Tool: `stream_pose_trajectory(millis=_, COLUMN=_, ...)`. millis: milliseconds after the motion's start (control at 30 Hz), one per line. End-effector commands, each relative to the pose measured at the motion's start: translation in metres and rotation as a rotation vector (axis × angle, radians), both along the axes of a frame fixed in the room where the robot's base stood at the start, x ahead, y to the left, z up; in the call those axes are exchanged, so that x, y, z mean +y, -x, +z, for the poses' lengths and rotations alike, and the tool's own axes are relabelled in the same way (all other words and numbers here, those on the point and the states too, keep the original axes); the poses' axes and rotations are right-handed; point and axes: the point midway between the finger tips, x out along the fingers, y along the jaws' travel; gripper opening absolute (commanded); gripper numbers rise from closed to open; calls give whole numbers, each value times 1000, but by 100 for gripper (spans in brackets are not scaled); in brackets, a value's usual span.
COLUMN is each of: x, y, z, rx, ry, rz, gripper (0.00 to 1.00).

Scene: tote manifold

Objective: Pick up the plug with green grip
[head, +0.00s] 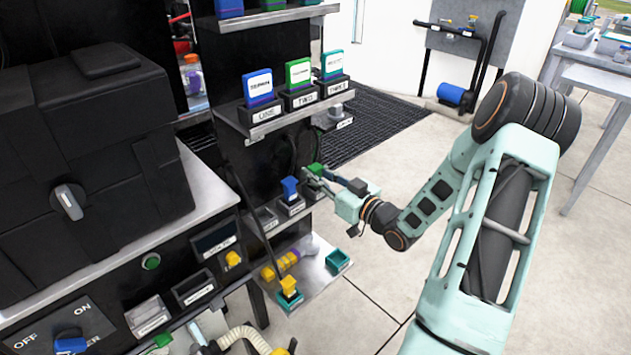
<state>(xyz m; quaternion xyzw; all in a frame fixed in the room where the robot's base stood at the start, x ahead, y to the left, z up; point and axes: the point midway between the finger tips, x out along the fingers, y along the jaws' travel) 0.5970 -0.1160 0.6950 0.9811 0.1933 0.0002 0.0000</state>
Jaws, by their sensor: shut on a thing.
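The plug with the green grip (315,169) shows as a small green block at the lower shelf of the dark rack, right of a blue-gripped plug (290,188). My gripper (318,174) reaches in from the right and is shut on the green grip. The fingers partly cover the plug, and its lower end is hidden. I cannot tell whether it is still seated in a holder or lifted clear.
Labelled blue, green and teal cartridges (298,73) stand on the shelf above my gripper. A yellow-gripped plug (289,286) and an empty teal holder (338,261) sit on the lower tray. A black machine (85,140) stands left. The floor (385,275) right of the tray is clear.

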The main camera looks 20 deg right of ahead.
Motion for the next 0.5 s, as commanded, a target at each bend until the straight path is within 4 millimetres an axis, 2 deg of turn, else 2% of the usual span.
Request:
stream_pose_trajectory(millis=333, x=0, y=0, z=1, rx=0, ry=0, rz=0, gripper=0)
stream_pose_trajectory(millis=500, x=0, y=0, z=13, rx=-2, ry=1, rz=0, gripper=0)
